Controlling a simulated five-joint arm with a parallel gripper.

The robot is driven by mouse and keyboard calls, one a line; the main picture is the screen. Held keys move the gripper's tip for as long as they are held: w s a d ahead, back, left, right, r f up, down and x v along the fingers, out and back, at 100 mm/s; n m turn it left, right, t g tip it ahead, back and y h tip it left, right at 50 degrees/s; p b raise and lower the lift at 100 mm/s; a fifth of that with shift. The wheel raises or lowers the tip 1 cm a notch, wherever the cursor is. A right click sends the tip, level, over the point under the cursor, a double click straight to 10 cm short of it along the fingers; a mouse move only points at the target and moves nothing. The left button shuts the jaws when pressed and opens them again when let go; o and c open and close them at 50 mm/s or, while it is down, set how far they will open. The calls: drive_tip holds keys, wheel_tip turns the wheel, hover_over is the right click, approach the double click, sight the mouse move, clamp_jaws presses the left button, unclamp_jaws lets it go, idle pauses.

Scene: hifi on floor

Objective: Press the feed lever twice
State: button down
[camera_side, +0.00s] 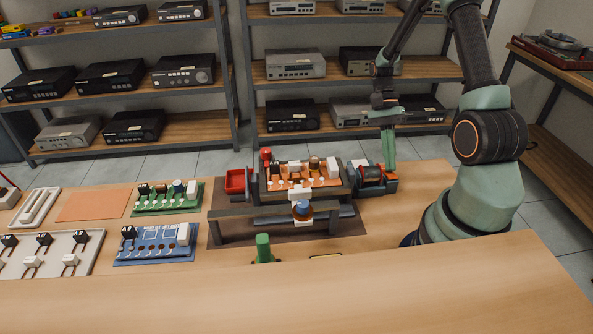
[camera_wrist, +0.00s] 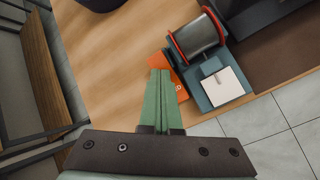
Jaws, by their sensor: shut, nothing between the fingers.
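A feeder unit with a wire spool (camera_side: 371,174) stands at the right end of the work fixture. In the wrist view its metal spool (camera_wrist: 199,38) has red rims, beside a blue-grey body with a white pad (camera_wrist: 222,87). An orange part, seemingly the feed lever (camera_wrist: 180,88), sticks out beside the body and is partly hidden by my fingers. My gripper (camera_side: 389,168) points down at the feeder's right side. In the wrist view my green fingers (camera_wrist: 160,74) are together and empty, with tips over or beside the orange part. I cannot tell whether they touch.
Left of the feeder, an orange circuit board (camera_side: 302,180) sits in a dark fixture, with a red bin (camera_side: 237,183) beside it. Green (camera_side: 166,198) and blue (camera_side: 154,244) boards lie farther left. Bare wood table (camera_wrist: 110,60) lies left of my fingers in the wrist view.

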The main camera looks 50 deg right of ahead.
idle(0.4)
drive_tip(key=shift+r, duration=1.1)
drive_tip(key=shift+r, duration=2.5)
drive_tip(key=w+a+r+n+t+h, duration=0.2)
drive_tip(key=w+a+r+n+t, duration=0.2)
drive_tip(key=a+r+n, duration=0.3)
drive_tip(key=w+a+r+n+t+h, duration=0.3)
drive_tip(key=a+r+n+t, duration=0.4)
drive_tip(key=a, duration=0.5)
drive_tip(key=shift+w+n, duration=0.5)
drive_tip(key=shift+n, duration=0.9)
